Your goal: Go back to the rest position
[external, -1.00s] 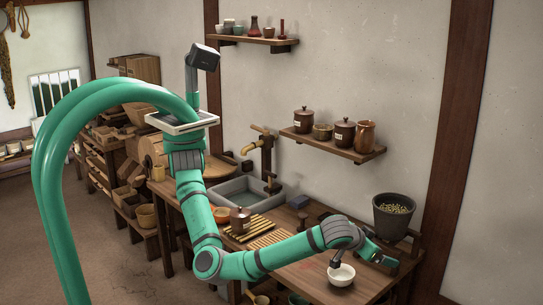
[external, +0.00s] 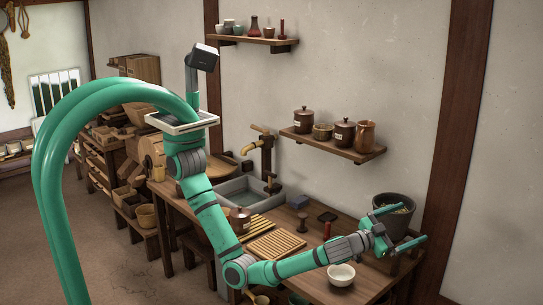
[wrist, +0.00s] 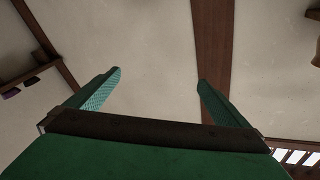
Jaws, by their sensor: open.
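My gripper (external: 406,224) is open and empty at the right end of the bench, in front of the dark grey bucket (external: 386,198), with its two green fingers spread. In the wrist view the fingers of my gripper (wrist: 159,80) stand wide apart with only the plain wall and a dark wooden post behind them. My green arm reaches across the front of the bench from the left. A white bowl (external: 341,275) stands on the bench below and left of my gripper, apart from it.
A wall shelf (external: 333,147) with jars hangs above. The air between bench and shelf is mostly free.

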